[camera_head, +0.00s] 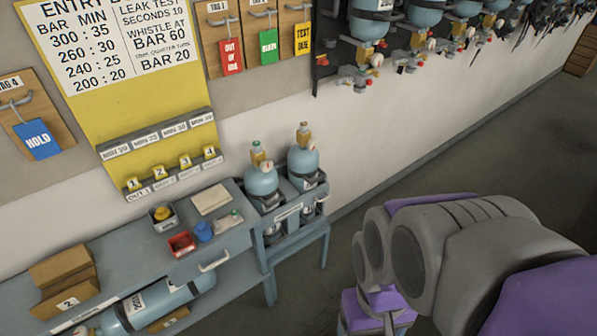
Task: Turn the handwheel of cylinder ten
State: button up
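Two blue cylinders stand upright in a grey rack at the end of the bench, a left one (261,181) with a green top and a right one (302,162) with a brownish top. Both have brass valves. Another blue cylinder (150,305) lies on its side under the bench. More blue cylinders (368,27) hang valve-down on the wall at the top right. I cannot read which is cylinder ten. My grey and purple arm fills the lower right, apart from the rack. I can make out no gripper fingers.
A yellow entry board (130,90) and hanging tags are on the wall. Dark floor is clear right of the rack.

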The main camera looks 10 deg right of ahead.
aim_at(312, 144)
jog(key=i+l+u, duration=0.35)
jog(key=i+l, duration=0.55)
jog(key=i, duration=0.15)
